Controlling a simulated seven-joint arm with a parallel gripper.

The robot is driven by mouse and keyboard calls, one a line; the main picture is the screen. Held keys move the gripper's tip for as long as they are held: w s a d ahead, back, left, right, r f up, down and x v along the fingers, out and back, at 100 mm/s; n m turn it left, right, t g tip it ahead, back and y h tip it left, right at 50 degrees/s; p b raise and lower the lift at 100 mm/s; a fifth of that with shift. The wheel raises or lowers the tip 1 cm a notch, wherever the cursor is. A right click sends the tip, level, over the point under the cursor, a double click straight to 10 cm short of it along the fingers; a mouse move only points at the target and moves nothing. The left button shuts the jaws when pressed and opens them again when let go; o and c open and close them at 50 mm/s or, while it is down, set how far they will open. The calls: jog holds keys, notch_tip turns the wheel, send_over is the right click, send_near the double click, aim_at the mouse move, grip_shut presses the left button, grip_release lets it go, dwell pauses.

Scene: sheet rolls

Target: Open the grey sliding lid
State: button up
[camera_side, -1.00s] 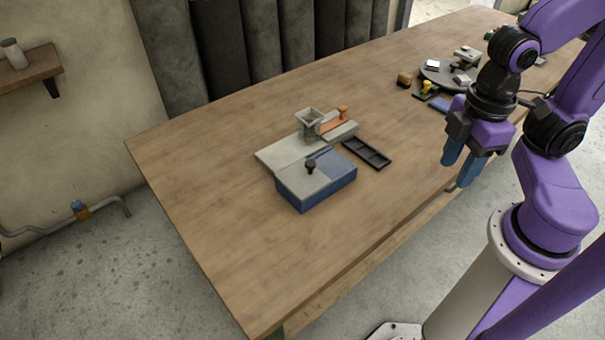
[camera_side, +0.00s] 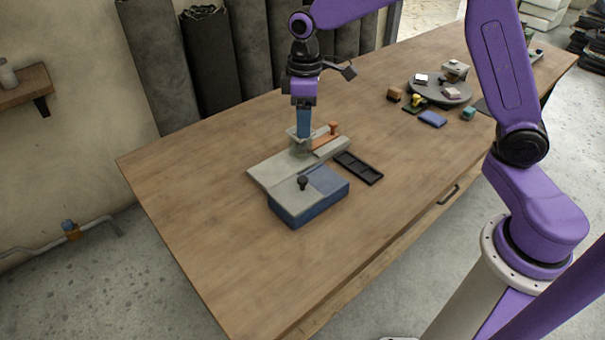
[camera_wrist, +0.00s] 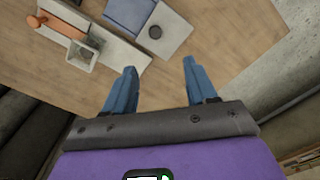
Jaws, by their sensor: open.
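The grey sliding lid (camera_side: 288,190) lies on top of a blue box (camera_side: 310,207) and carries a black knob (camera_side: 303,182). A blue-grey part of the top shows beside the lid. In the wrist view the lid (camera_wrist: 172,35), its knob (camera_wrist: 155,32) and the blue part of the box (camera_wrist: 127,13) show at the top, beyond my fingertips. My gripper (camera_side: 304,136) hangs with its fingers pointing down and overlaps the hopper in the side view.
A grey square hopper (camera_wrist: 80,56) and an orange handle (camera_wrist: 55,25) stand beside the box on a pale plate (camera_side: 270,170). A black divided tray (camera_side: 358,168) lies to the right. A round grey stand (camera_side: 440,92) with small items is farther back. The table's front left is clear.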

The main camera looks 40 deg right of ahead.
aim_at(303, 179)
jog(key=f, duration=1.2)
jog(key=w+f, duration=0.1)
jog(key=f, duration=0.4)
jog(key=shift+w+d+f, duration=0.1)
jog(key=shift+d+f, duration=0.15)
jog(key=shift+f, duration=0.15)
